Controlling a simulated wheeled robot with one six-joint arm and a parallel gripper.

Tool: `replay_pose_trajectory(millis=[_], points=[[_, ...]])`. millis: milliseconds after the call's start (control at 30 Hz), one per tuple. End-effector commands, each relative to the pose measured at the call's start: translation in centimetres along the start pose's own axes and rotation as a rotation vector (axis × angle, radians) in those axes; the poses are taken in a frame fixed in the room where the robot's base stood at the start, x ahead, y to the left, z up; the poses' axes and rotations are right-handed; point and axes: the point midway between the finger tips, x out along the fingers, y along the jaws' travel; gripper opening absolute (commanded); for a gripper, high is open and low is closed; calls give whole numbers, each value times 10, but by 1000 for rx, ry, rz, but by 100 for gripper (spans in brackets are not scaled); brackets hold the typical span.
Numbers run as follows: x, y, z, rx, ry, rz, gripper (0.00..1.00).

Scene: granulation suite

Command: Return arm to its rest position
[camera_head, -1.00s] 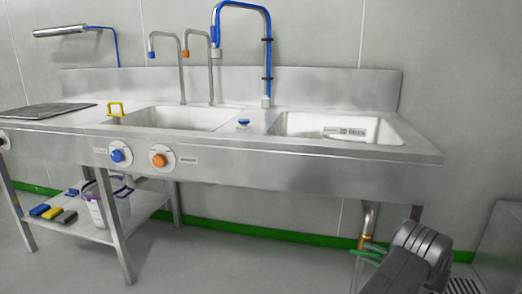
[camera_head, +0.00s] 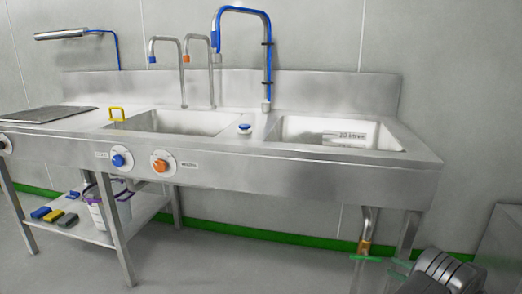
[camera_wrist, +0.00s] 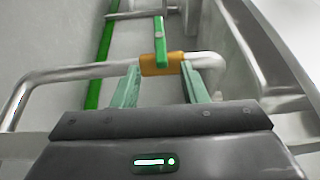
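My gripper (camera_wrist: 160,66) is open in the wrist view. Its two pale green fingers stand apart with nothing held between them. Beyond them is a brass collar (camera_wrist: 162,64) on a bent metal pipe, with a green valve handle (camera_wrist: 160,38). In the head view my gripper (camera_head: 397,269) is at the lower right, just right of the drain pipe (camera_head: 367,222) under the sink. The green handle (camera_head: 364,258) lies across the pipe below the brass collar (camera_head: 364,246) there. My gripper looks apart from the handle.
The steel sink bench (camera_head: 270,176) stands above and left of my gripper, with a bench leg (camera_head: 408,236) close by. The wall with a green skirting (camera_head: 290,236) is behind. A metal unit (camera_head: 502,250) stands at the right. A lower shelf (camera_head: 90,233) holds a bucket and coloured blocks.

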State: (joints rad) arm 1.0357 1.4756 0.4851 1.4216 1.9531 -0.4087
Motion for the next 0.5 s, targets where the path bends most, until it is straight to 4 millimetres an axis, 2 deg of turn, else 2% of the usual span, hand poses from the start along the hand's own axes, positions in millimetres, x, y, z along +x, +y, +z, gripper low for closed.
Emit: replay_pose_trajectory(millis=[500], points=[[104,1,0,-2,-1,0,39]])
